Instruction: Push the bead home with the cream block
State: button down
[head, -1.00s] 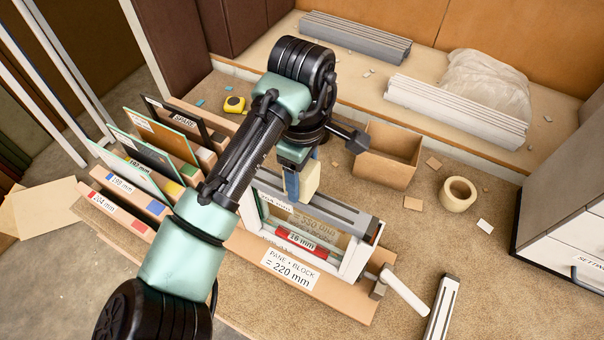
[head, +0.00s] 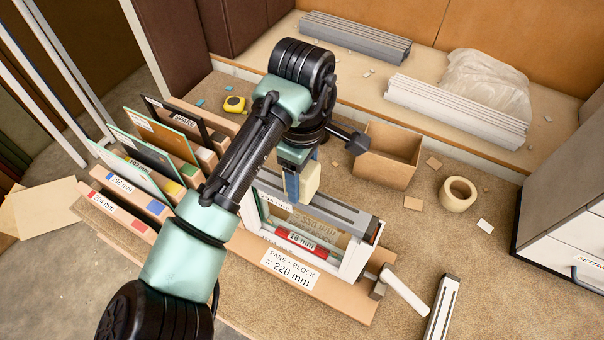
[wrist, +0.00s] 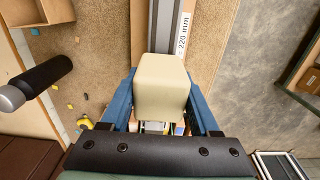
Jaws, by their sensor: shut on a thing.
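The cream block (head: 309,182) is held between the blue fingers of my gripper (head: 297,188), over the left part of the white frame's top. In the wrist view the cream block (wrist: 161,85) fills the space between the fingers of my gripper (wrist: 162,100). The grey bead (head: 345,216) lies along the top of the white frame (head: 357,258), and it also shows beyond the block in the wrist view (wrist: 166,25). My gripper hides the bead's left end. I cannot tell whether the block touches the bead. A red 16 mm block (head: 301,241) sits inside the frame.
A rack at left holds several panes (head: 140,160). A cardboard box (head: 387,155) and a tape roll (head: 458,194) stand right of the frame. A clamp with a white handle (head: 402,292) is at the frame's right end. Grey and white strips lie behind.

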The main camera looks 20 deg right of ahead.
jog(key=shift+s+f+b, duration=0.1)
jog(key=shift+f+b, duration=0.2)
jog(key=shift+f, duration=0.5)
notch_tip(320, 180, up, 6)
jog(key=p, duration=0.6)
jog(key=shift+f, duration=0.1)
jog(key=shift+r+p, duration=0.35)
jog(key=shift+r, duration=0.85)
jog(key=shift+f, duration=0.1)
